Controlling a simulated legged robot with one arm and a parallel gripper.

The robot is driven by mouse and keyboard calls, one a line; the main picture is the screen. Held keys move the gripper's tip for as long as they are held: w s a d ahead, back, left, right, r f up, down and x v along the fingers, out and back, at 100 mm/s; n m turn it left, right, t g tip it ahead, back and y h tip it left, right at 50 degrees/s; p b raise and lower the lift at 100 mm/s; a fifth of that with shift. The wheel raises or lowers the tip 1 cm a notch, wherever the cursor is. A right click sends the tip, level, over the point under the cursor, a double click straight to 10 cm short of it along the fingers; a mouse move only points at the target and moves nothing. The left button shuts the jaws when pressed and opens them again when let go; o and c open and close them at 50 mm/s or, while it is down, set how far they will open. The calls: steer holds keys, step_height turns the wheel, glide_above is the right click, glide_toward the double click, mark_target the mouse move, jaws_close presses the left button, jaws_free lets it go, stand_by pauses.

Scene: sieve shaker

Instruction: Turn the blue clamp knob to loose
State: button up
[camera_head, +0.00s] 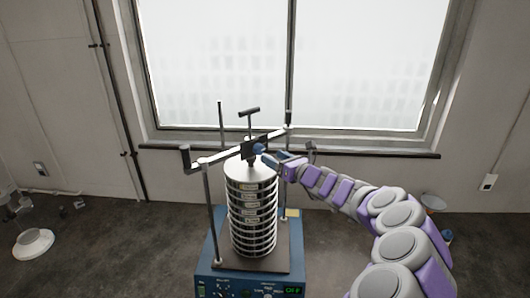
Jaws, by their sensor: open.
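The sieve shaker stands in the middle, with a tall stack of round metal sieves (253,215) on a blue base (208,255). A metal crossbar (218,157) runs over the stack between upright rods. A small blue part at the bar's middle, which looks like the clamp knob (259,147), sits above the stack's lid. My gripper (268,156) reaches in from the right with its open jaws close beside this knob. I cannot tell whether the fingers touch it. The jaws are small and partly merge with the dark parts around the knob.
A black T-handle (249,112) rises above the crossbar, and a black lever (186,156) sticks up at its left end. The base's front panel has a green OFF display (292,290). A window is behind. White labware (33,243) stands at far left.

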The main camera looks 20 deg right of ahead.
mark_target(261, 151)
steer(key=shift+a+x, duration=0.25)
steer(key=shift+x, duration=2.4)
steer(key=shift+s+d, duration=0.1)
steer(key=shift+c, duration=1.2)
steer(key=c, duration=0.8)
